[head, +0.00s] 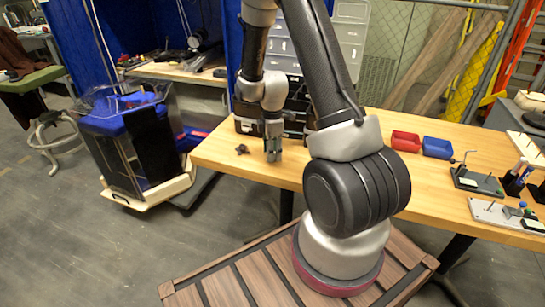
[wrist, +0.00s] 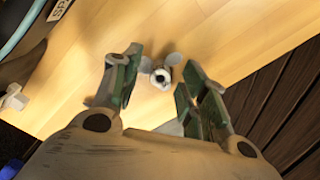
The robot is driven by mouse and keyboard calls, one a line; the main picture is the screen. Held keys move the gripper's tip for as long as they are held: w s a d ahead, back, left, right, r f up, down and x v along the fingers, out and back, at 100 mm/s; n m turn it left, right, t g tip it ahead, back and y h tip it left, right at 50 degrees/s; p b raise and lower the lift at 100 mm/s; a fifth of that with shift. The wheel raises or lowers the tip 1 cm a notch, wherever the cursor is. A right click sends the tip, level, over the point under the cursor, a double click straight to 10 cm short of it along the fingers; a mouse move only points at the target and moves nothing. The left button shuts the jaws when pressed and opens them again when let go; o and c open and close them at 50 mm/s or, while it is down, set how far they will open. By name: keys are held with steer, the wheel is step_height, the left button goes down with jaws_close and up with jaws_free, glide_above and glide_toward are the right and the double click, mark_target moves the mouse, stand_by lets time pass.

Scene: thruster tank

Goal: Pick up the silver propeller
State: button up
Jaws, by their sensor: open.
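The propeller (wrist: 161,76) is a small grey piece with a bright round hub. In the wrist view it lies on the wooden table just beyond and between my fingertips. It shows as a small dark shape in the head view (head: 242,149), near the table's left end. My gripper (wrist: 152,75) is open, with a finger on either side of the propeller in the picture and nothing held. In the head view my gripper (head: 273,155) points down over the table, to the right of the propeller. Whether the fingertips touch the table cannot be told.
An open dark case (head: 345,30) stands behind my gripper on the table (head: 220,158). A red bin (head: 405,141) and a blue bin (head: 437,148) sit to the right, with fixtures (head: 477,182) farther right. A clear tank (head: 125,140) stands on the left.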

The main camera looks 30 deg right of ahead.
steer(key=shift+c, duration=0.2)
steer(key=c, duration=0.9)
step_height(320, 180, up, 10)
